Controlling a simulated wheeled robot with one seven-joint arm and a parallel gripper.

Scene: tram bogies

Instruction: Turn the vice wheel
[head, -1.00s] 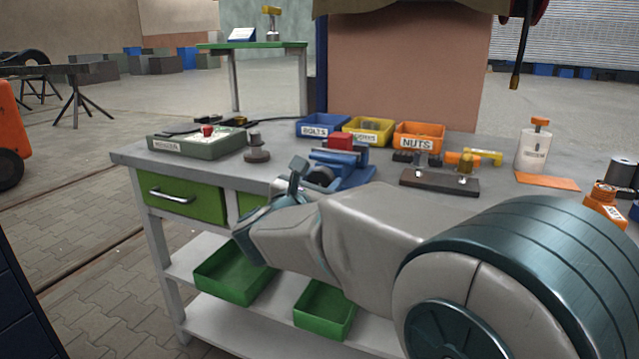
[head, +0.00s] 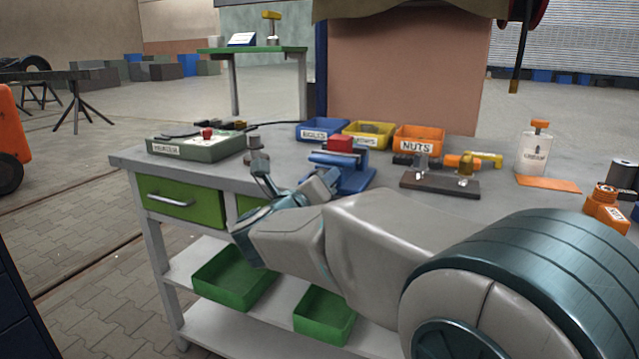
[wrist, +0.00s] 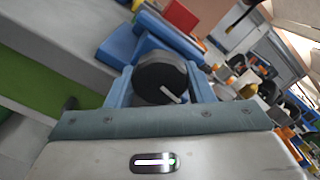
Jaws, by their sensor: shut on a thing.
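The blue vice (head: 352,179) stands at the front edge of the grey workbench, with a red block (head: 340,144) in it. In the wrist view, the vice body (wrist: 130,42) lies beyond the round black vice wheel (wrist: 152,82), which has a white mark on its face pointing to the lower right. My gripper (wrist: 160,90) has its two blue fingers on either side of the wheel and is shut on it. In the head view, my gripper (head: 292,184) is in front of the vice, turned on its side, and hides the wheel.
A green-grey control box (head: 195,147) with a red button stands left of the vice. Blue (head: 322,131), yellow (head: 368,134) and orange (head: 419,138) bins stand behind it. A dark plate (head: 440,182) with fittings lies to the right. A green drawer (head: 180,203) is below left.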

